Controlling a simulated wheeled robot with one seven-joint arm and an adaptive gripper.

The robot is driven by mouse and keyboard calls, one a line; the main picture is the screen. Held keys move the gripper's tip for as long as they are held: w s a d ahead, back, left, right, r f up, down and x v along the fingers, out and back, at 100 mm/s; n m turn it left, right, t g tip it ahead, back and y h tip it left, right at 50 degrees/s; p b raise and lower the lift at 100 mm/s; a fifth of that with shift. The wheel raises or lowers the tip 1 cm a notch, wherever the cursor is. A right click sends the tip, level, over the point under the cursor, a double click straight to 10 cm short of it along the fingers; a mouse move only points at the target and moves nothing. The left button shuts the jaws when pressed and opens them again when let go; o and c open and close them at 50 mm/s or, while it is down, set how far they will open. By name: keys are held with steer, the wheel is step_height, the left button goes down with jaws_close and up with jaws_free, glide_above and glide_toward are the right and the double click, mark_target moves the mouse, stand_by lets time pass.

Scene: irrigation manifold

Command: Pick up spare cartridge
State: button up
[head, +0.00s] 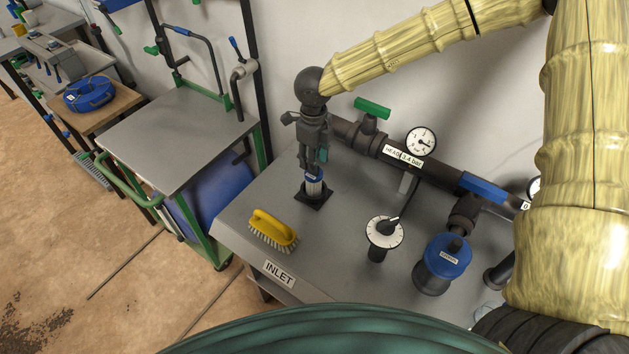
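The spare cartridge (314,188) looks like a small white cylinder with a blue, labelled upper part. It stands upright on a dark square base (313,199) at the back left of the grey bench. My gripper (315,168) points down directly above it, with its fingertips at the cartridge's blue top. The fingers hide part of the top. I cannot tell whether they are closed on it or just around it.
A yellow brush (272,230) lies front-left of the base. A white-faced dial (385,232), a blue-capped housing (447,257) and a pipe with a green-handled valve (372,108) and gauge (421,141) stand to the right. Bare bench lies between base and dial.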

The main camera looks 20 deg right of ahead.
mark_target(314, 180)
steer(key=shift+f+p, duration=0.3)
steer(key=shift+f, duration=1.35)
jaws_close()
